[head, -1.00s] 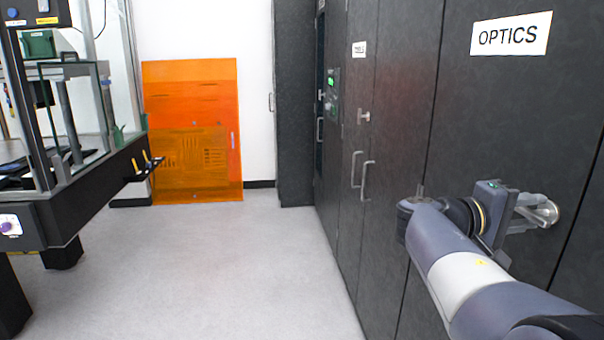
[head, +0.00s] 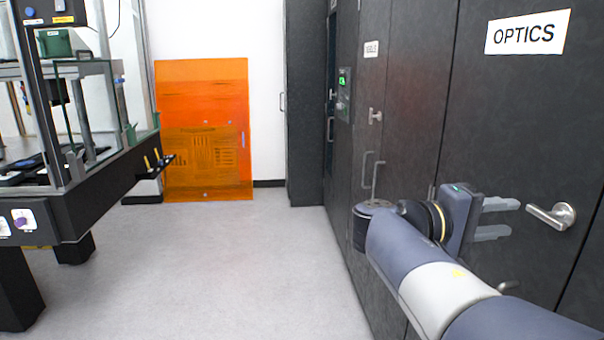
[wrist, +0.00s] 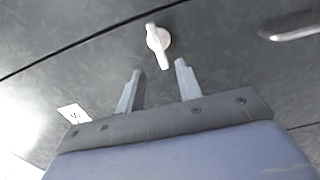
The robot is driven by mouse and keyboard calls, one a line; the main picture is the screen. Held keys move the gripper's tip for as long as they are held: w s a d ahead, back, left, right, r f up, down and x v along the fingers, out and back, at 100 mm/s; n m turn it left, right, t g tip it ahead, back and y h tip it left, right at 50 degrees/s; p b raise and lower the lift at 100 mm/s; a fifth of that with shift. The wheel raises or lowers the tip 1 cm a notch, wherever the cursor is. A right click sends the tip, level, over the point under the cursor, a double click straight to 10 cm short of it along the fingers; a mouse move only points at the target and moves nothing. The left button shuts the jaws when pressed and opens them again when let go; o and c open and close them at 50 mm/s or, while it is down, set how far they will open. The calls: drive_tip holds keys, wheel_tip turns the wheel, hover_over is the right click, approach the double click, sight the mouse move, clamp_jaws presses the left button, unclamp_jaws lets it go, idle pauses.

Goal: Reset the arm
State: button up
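My gripper (head: 503,218) is at the end of my arm at the right of the head view, in front of the dark cabinet marked OPTICS. Its two grey fingers are apart, with nothing between them. A silver lever handle (head: 553,216) on the cabinet door is just beyond the fingertips, with a gap between. In the wrist view the open fingers (wrist: 157,75) point toward the handle (wrist: 158,42), which lies past the tips and apart from them.
Dark cabinets with the OPTICS label (head: 527,33) line the right side, close to my arm. A bench with a frame (head: 100,205) stands at the left. An orange panel (head: 205,110) leans at the back wall. The grey floor (head: 230,270) between is clear.

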sight(540, 212)
drive_tip(key=d, duration=0.8)
drive_tip(key=shift+w+d, duration=0.3)
drive_tip(key=shift+d, duration=0.1)
drive_tip(key=shift+f+m, duration=0.2)
drive_tip(key=shift+m, duration=0.2)
drive_tip(key=shift+r+m+b, duration=0.15)
drive_tip(key=shift+m+b, duration=0.65)
drive_tip(key=shift+m, duration=0.3)
drive_tip(key=shift+r+m+b, duration=0.15)
drive_tip(key=shift+m+b, duration=0.2)
drive_tip(key=shift+m, duration=0.6)
drive_tip(key=shift+r+m+b, duration=0.1)
drive_tip(key=shift+m+b, duration=0.25)
drive_tip(key=shift+m, duration=0.6)
